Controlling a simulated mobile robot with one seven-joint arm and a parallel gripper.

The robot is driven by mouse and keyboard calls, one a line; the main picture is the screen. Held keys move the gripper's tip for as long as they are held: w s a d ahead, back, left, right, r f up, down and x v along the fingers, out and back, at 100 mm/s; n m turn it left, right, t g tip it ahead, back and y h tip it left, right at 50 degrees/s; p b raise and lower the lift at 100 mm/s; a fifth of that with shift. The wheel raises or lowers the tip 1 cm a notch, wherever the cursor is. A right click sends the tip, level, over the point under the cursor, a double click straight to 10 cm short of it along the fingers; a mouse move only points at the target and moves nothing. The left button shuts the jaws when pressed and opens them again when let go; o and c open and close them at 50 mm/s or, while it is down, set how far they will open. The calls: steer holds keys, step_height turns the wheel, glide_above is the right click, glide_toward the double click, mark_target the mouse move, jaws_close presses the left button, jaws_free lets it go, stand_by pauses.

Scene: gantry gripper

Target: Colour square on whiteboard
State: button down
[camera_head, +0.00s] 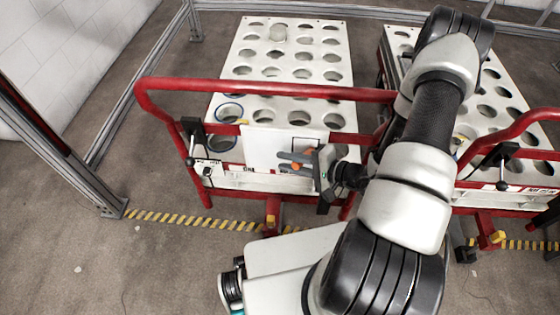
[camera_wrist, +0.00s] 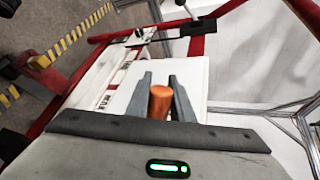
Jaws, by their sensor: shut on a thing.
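The whiteboard (camera_head: 262,142) is a plain white panel on the front of the red-railed cart. It also shows behind my fingers in the wrist view (camera_wrist: 194,76). In the wrist view my gripper (camera_wrist: 164,92) is shut on an orange cylinder, likely a marker (camera_wrist: 160,104), which stands between the two dark fingers. The marker's far tip is hidden, so I cannot tell whether it touches the board.
The cart's red rail (camera_head: 270,90) runs above the whiteboard. Behind it is a white table with round holes (camera_head: 290,50). A second cart (camera_head: 510,185) stands at the right. Yellow-black tape (camera_head: 195,219) marks the floor, which is clear at left.

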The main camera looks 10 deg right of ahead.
steer(key=shift+s+d+b, duration=0.1)
steer(key=shift+d+b, duration=0.25)
steer(key=shift+d, duration=0.15)
steer(key=shift+w+a+r+b, duration=0.6)
steer(key=shift+w+a+r, duration=0.35)
steer(key=shift+a, duration=2.45)
steer(key=s+d+b, duration=0.2)
steer(key=d, duration=0.4)
steer(key=shift+d+f, duration=0.25)
steer(key=shift+d, duration=0.15)
